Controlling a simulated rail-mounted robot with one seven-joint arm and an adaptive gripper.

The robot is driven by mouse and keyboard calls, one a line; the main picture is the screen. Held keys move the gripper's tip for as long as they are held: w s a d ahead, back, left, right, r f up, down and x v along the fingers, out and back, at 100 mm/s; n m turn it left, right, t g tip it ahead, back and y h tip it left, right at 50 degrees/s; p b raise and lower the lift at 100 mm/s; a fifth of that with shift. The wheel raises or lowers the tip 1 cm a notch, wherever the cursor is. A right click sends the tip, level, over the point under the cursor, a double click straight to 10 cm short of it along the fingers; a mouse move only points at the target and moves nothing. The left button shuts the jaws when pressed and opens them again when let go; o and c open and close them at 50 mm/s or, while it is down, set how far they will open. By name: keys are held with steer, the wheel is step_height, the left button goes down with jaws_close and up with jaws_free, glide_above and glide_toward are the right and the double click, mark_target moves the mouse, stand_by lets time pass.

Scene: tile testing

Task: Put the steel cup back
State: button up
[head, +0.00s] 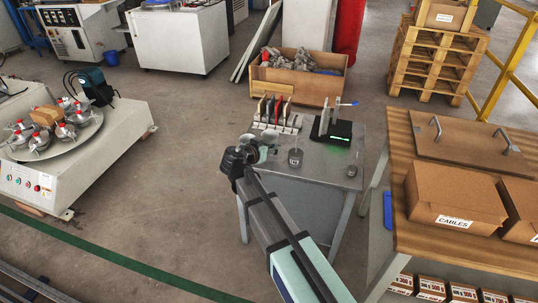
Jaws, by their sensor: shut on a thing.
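My gripper (250,156) is at the left edge of the small grey table, its dark fingers shut on a small round grey-silver thing (263,154). This appears to be the steel cup, mostly hidden by the fingers and too small to see clearly. I cannot tell whether it touches the table. My arm reaches up to it from the lower right.
The grey table (310,190) carries a slotted rack (277,118), a dark device with a green light (333,130), a small grey item (295,158) and another small item (352,170). A wooden bench (450,170) with cardboard boxes (455,198) stands at right. A turntable machine (75,145) stands at left.

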mark_target(269, 159)
steer(key=shift+f, duration=1.75)
steer(key=shift+f+b, duration=0.2)
steer(key=shift+b, duration=0.25)
steer(key=o, duration=0.9)
steer(key=shift+r, duration=0.1)
steer(key=shift+r+p, duration=0.2)
steer(key=shift+p, duration=0.2)
steer(key=v, duration=1.2)
steer(key=shift+p, duration=0.3)
steer(key=shift+f, duration=0.1)
